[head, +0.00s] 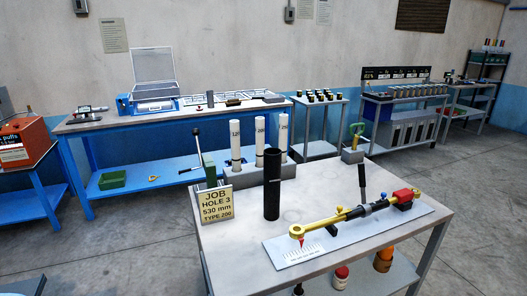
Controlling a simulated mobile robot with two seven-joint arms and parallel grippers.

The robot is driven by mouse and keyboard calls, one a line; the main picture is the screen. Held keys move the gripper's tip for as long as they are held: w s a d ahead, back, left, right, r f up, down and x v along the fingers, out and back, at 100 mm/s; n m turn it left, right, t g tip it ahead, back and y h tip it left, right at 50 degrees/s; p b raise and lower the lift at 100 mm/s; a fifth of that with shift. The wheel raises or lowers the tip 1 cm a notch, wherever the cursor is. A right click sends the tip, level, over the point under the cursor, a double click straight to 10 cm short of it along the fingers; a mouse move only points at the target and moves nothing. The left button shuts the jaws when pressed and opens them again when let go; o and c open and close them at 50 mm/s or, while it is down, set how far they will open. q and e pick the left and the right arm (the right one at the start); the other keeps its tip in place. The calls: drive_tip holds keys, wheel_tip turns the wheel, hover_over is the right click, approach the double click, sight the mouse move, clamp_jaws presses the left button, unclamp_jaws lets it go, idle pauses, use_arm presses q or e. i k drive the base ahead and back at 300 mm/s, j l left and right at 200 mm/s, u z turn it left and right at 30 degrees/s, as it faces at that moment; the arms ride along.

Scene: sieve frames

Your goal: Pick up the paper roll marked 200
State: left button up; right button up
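Three white paper rolls stand upright in a grey holder (235,174) at the far left of the near table. The left roll (236,148) shows 12, and the right roll (284,128) seems to show 25. A black upright tube (272,190) stands in front of the holder and hides part of it. Neither of my grippers is in view.
The near table (340,186) also bears a yellow-and-black tool (350,214) on a grey plate (300,253), and a green-handled lever device (210,170) at its left. Blue benches and other tables stand along the back wall. Grey floor (130,235) is open at left.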

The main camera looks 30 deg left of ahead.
sight(259, 121)
drive_tip(key=j+z, duration=0.2)
drive_tip(key=j, duration=0.25)
drive_tip(key=k+j+z, duration=0.2)
drive_tip(key=j, duration=0.2)
drive_tip(key=j+z, duration=0.4)
drive_tip(key=j, duration=0.55)
drive_tip(key=i+j+z, duration=0.1)
drive_tip(key=j+z, duration=0.15)
drive_tip(key=j, duration=0.35)
drive_tip(key=j+z, duration=0.2)
drive_tip(key=j, duration=0.4)
drive_tip(key=j+z, duration=0.25)
drive_tip(key=j, duration=0.35)
drive_tip(key=j+z, duration=0.25)
drive_tip(key=j, duration=0.35)
drive_tip(key=k+j+z, duration=0.25)
drive_tip(key=j, duration=0.35)
drive_tip(key=i, duration=0.05)
